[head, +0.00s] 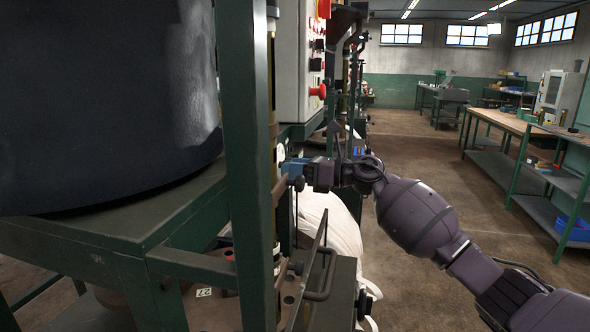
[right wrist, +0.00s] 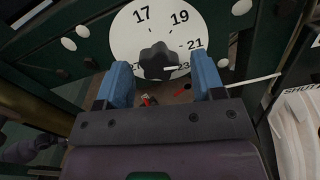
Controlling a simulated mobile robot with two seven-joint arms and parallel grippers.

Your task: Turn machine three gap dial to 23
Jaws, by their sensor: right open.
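The gap dial (right wrist: 125,42) is a white disc with black numbers, 17, 19, 21 and 23 showing, in the right wrist view. Its dark lobed knob (right wrist: 156,58) sits in the middle, and a short white mark on it points right, close to the 23. The dial's lower part is hidden. My right gripper (right wrist: 166,80) has its two blue fingers apart, one on each side below the knob, and neither visibly touches it. In the head view the right gripper (head: 290,167) reaches left behind a green post. My left gripper is not in view.
A green frame post (head: 245,150) stands close in front of the gripper. A grey control box (head: 294,60) with a red button (head: 317,90) hangs above it. A white bag (head: 325,220) lies below. The floor to the right is open, with workbenches (head: 510,122) beyond.

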